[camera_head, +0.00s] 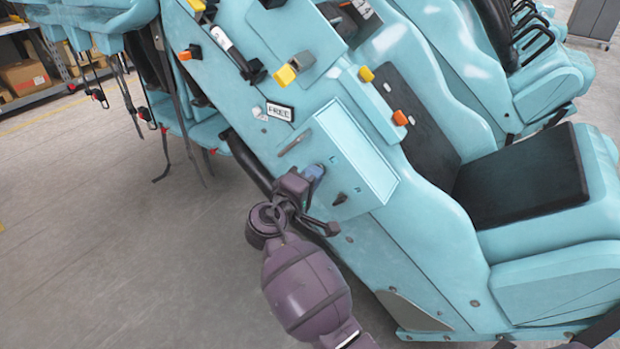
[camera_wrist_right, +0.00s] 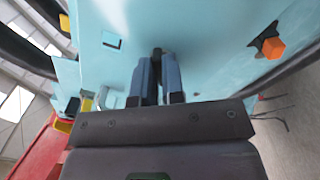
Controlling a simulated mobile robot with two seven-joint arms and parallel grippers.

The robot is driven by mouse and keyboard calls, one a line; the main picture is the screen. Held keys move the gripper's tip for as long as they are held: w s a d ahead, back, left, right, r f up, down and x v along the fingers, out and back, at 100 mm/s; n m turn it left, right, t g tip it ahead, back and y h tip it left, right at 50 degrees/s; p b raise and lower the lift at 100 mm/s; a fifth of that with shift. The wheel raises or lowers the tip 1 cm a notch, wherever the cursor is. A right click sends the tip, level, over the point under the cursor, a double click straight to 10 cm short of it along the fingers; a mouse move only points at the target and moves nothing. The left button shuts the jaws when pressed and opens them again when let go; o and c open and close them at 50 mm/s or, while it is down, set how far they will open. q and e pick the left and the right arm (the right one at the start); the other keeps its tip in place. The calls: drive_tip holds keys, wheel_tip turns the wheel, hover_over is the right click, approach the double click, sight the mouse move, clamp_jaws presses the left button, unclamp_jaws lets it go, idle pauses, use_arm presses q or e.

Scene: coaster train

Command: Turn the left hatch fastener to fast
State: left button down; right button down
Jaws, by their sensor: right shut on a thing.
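The hatch (camera_head: 369,160) is a pale teal panel with a raised rim on the side of the teal coaster car. My right gripper (camera_head: 316,171) reaches the hatch's lower left part from below. In the right wrist view its two blue-grey fingers (camera_wrist_right: 158,80) are shut on a small dark fastener (camera_wrist_right: 156,52) against the teal surface. The fingers hide most of this fastener, so its turn angle cannot be told. Another dark fastener (camera_head: 340,198) shows on the hatch, lower and to the right. My left gripper is not in view.
A FREE sign (camera_head: 280,112) and a dark lever-like piece (camera_head: 295,142) lie up and left of the hatch. A black-padded seat (camera_head: 520,180) is at right. Open grey floor (camera_head: 120,260) lies at left.

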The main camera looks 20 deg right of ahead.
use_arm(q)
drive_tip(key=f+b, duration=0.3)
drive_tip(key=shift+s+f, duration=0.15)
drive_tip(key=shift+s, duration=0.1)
use_arm(e)
drive_tip(key=m, duration=0.6)
drive_tip(key=shift+f+m, duration=0.2)
drive_tip(key=shift+m, duration=0.1)
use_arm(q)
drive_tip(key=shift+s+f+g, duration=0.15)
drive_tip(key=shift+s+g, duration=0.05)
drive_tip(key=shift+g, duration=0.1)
use_arm(e)
drive_tip(key=shift+r, duration=0.1)
drive_tip(key=c, duration=1.2)
unclamp_jaws()
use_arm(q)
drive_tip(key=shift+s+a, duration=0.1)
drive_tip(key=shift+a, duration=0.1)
